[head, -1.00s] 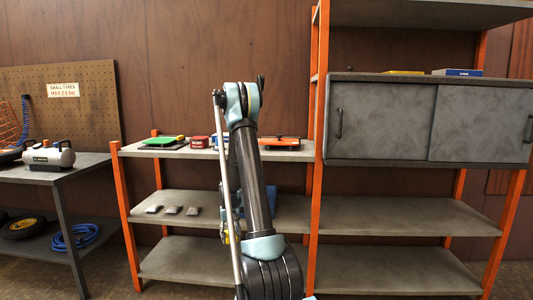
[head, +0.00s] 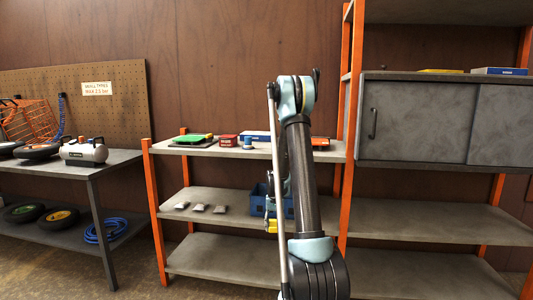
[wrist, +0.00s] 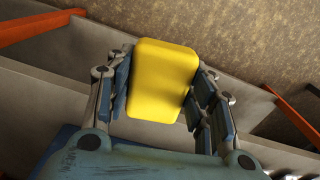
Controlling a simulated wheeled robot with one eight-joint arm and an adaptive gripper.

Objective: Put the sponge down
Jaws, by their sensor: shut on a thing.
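The yellow sponge (wrist: 162,78) is held between the two fingers of my gripper (wrist: 160,95) in the wrist view. The fingers press on its left and right sides. In the head view a small part of the yellow sponge (head: 271,226) shows beside my arm, below the middle shelf's front edge. My gripper (head: 271,210) is mostly hidden behind my arm there. In the wrist view, grey shelf boards and the floor lie beyond the sponge, and it does not clearly rest on anything.
The middle shelf (head: 222,196) holds several small grey blocks (head: 199,207) and a blue bin (head: 288,203) partly behind my arm. The top shelf (head: 215,150) carries a green item (head: 190,140) and a red box (head: 228,140). The bottom shelf (head: 215,258) looks bare. An orange post (head: 157,215) stands at left.

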